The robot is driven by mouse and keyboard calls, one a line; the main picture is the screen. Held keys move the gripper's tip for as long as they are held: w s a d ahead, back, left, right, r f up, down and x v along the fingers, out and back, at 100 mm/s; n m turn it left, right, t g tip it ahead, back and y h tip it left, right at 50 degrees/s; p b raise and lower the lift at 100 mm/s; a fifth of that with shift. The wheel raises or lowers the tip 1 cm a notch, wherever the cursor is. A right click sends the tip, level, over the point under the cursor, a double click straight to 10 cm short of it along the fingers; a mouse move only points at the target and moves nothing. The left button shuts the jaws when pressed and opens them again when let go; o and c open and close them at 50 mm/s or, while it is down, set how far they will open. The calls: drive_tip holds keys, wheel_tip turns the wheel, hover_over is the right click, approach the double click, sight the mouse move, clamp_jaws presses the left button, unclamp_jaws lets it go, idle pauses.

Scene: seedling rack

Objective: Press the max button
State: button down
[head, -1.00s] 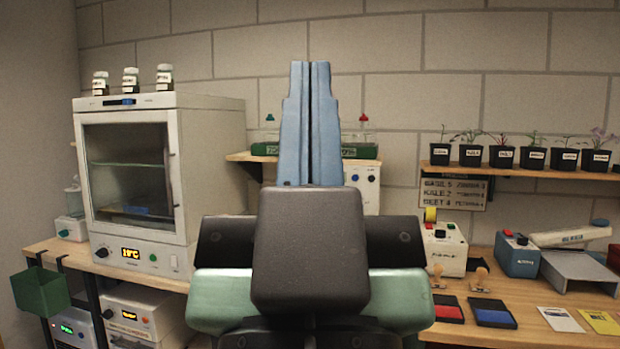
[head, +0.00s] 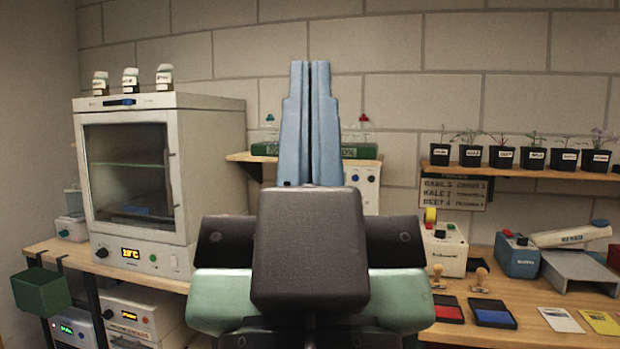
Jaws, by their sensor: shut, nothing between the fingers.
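I cannot make out a button labelled max in the head view. My gripper (head: 310,66) points upward in the middle, its two blue fingers shut together with nothing between them. It is apart from every device and hides part of the wall and shelf behind it. A white control box (head: 366,186) with small knobs or buttons shows just right of my fingers, partly hidden by my arm. A white incubator (head: 215,150) with a glass door, a lit display (head: 131,253) and a knob stands at the left.
Black pots with seedlings stand on a wall shelf (head: 540,172) at the right. A white device (head: 447,250), a blue box (head: 518,257), stamps and ink pads (head: 494,313) sit on the right bench. A green bin (head: 40,291) hangs at the lower left.

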wheel_tip(320, 180, up, 13)
drive_tip(key=p, duration=1.2)
drive_tip(key=shift+p, duration=0.35)
